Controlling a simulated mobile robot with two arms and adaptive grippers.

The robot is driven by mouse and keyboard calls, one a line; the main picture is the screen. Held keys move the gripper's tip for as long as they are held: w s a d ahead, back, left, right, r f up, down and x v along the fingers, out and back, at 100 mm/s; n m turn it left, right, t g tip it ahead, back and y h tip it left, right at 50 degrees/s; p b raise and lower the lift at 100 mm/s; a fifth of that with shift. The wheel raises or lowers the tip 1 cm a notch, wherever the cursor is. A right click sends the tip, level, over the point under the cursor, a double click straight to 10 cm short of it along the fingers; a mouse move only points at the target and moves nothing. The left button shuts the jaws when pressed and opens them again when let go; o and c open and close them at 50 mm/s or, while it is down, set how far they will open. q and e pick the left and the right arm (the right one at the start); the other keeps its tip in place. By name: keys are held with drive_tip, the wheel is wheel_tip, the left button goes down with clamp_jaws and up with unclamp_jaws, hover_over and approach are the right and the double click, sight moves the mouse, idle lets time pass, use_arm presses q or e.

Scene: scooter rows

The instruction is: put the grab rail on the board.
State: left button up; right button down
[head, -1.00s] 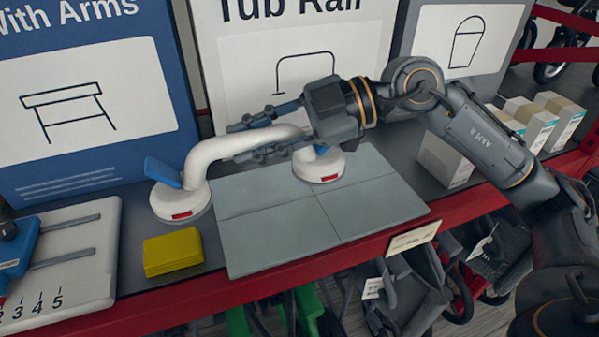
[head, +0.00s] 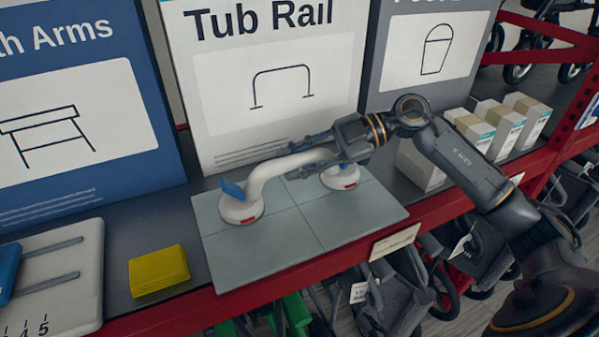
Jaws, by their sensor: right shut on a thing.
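The white grab rail (head: 268,172) has a suction foot with a blue lever at each end. Both feet show over the grey tiled board (head: 265,247), the left foot near its left back corner and the right foot near its back right part. Whether the feet touch the board or hover just above it, I cannot tell. My right gripper (head: 300,160) is shut on the bar of the grab rail, coming in from the right. My left gripper is not in view.
A yellow block (head: 158,271) lies left of the board. A white panel with a blue slider (head: 50,275) is at the far left. Sign boards, including the Tub Rail sign (head: 265,85), stand behind. White boxes (head: 500,125) stand on the right. The red shelf edge (head: 440,215) runs along the front.

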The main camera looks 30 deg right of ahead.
drive_tip(key=f, duration=0.1)
drive_tip(key=f+p, duration=0.1)
drive_tip(key=f, duration=0.1)
drive_tip(key=shift+w+d, duration=0.1)
drive_tip(key=shift+d, duration=0.25)
drive_tip(key=shift+f, duration=0.4)
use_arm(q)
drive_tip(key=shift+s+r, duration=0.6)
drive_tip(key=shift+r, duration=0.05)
use_arm(e)
drive_tip(key=c, duration=1.1)
unclamp_jaws()
drive_tip(key=shift+o, duration=0.2)
